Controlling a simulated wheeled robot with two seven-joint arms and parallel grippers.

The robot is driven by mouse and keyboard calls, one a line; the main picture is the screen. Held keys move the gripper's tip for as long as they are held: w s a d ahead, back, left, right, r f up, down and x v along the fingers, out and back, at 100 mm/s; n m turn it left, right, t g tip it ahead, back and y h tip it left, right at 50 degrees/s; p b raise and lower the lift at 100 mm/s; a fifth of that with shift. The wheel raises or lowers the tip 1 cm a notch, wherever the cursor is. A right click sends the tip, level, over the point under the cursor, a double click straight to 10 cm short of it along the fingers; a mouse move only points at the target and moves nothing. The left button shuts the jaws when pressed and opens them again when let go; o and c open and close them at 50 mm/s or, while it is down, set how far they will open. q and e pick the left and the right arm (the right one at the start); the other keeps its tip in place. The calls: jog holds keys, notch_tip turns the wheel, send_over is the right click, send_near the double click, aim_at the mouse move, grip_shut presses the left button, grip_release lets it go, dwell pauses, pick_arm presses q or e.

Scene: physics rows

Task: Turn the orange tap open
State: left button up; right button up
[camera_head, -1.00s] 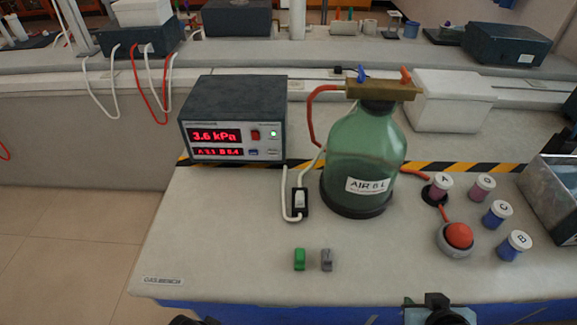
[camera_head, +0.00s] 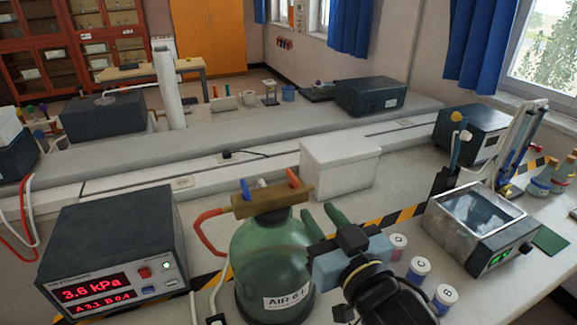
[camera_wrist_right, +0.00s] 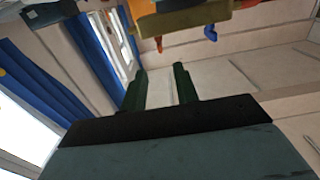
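The orange tap (camera_head: 293,178) stands on the right end of the brass block (camera_head: 270,201) on top of the green glass bottle (camera_head: 262,255). A blue tap (camera_head: 246,190) is on the block's left part. My right gripper (camera_head: 323,219) is to the right of the block and lower than the orange tap, not touching it. Its two green fingers are apart with nothing between them. In the right wrist view the fingers (camera_wrist_right: 160,86) point toward the block (camera_wrist_right: 190,18), with the orange tap (camera_wrist_right: 159,44) just ahead and the blue tap (camera_wrist_right: 210,33) farther right. My left gripper is not in view.
A pressure box (camera_head: 110,255) reading 3.6 kPa stands left of the bottle. A red hose (camera_head: 205,232) leaves the block's left end. A white box (camera_head: 340,168) is behind my right gripper. Lidded jars (camera_head: 418,270) and a metal bath (camera_head: 475,222) are at the right.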

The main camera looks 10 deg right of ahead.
aim_at(298, 185)
jog(key=w, duration=0.4)
jog(key=w+a, duration=0.1)
jog(key=w, duration=0.3)
jog(key=w+a+p, duration=0.1)
jog(key=w, duration=0.3)
jog(key=shift+a, duration=0.2)
jog(key=shift+c, duration=0.4)
grip_shut()
